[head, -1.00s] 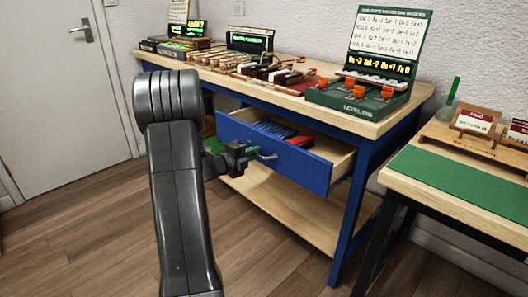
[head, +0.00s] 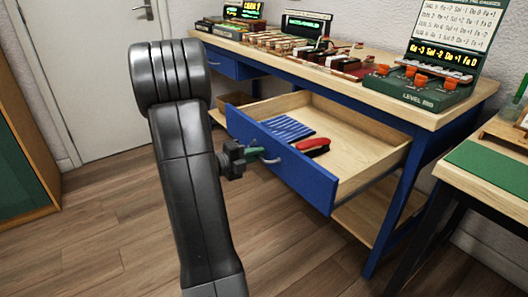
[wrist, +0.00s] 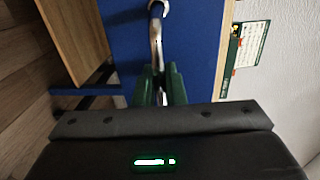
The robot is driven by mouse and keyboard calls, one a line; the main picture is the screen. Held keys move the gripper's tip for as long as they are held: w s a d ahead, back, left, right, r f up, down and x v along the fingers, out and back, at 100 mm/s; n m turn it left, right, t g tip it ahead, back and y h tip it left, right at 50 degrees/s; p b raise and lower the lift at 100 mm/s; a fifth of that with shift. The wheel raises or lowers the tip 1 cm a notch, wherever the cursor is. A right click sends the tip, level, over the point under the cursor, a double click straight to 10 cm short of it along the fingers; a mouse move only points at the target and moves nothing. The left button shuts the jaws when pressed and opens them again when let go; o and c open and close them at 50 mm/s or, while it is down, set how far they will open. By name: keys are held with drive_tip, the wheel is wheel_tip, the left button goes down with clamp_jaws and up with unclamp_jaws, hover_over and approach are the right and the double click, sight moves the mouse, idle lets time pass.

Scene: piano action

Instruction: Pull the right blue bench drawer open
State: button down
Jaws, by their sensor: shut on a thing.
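The right blue bench drawer (head: 300,172) stands well out from the bench in the head view, with its wooden inside showing. Its blue front also fills the middle of the wrist view (wrist: 200,50). A metal handle (wrist: 156,35) is fixed on the front. My gripper (head: 256,152) is at this handle. In the wrist view its green fingers (wrist: 158,88) are shut on the handle. In the drawer lie a blue striped item (head: 286,129) and a red and black tool (head: 312,145).
The bench top (head: 350,82) carries several devices, among them a green box with orange knobs (head: 425,88). A second table with a green mat (head: 490,172) stands at the right. A left blue drawer (head: 222,65) appears shut. Wooden floor in front is clear.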

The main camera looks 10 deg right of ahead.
drive_tip(key=shift+s+a, duration=0.1)
drive_tip(key=shift+a, duration=0.1)
drive_tip(key=c, duration=1.6)
unclamp_jaws()
drive_tip(key=p+v, duration=0.3)
drive_tip(key=v, duration=1)
drive_tip(key=shift+s+a, duration=0.2)
drive_tip(key=shift+a, duration=0.15)
drive_tip(key=shift+d, duration=0.1)
drive_tip(key=shift+b+x, duration=1.5)
drive_tip(key=shift+x, duration=5.45)
drive_tip(key=shift+w, duration=0.15)
